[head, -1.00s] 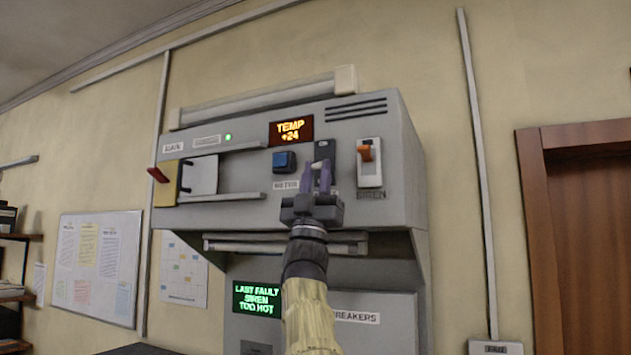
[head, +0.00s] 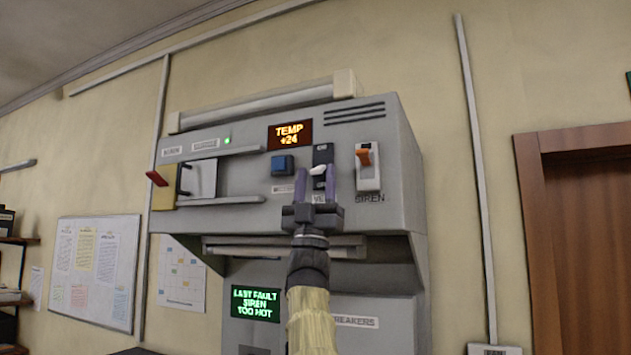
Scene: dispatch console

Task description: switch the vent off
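The vent switch is a dark upright plate (head: 323,155) on the grey console, with a pale lever knob (head: 318,170) about halfway down it. A marking that looks like "ON" shows at the plate's top. The label below is partly hidden by my gripper; only its first letters show. My gripper (head: 316,172) comes from below with its two purple fingers spread, one on each side of the knob. The fingers look apart from the knob, but I cannot tell the depth. The lower part of the plate is partly hidden.
Left of the vent switch is a blue button (head: 283,163). Close on the right is the siren switch (head: 368,167) with an orange lever. A yellow block with a red handle (head: 157,178) is at the far left. A lamp bar (head: 265,103) tops the console.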

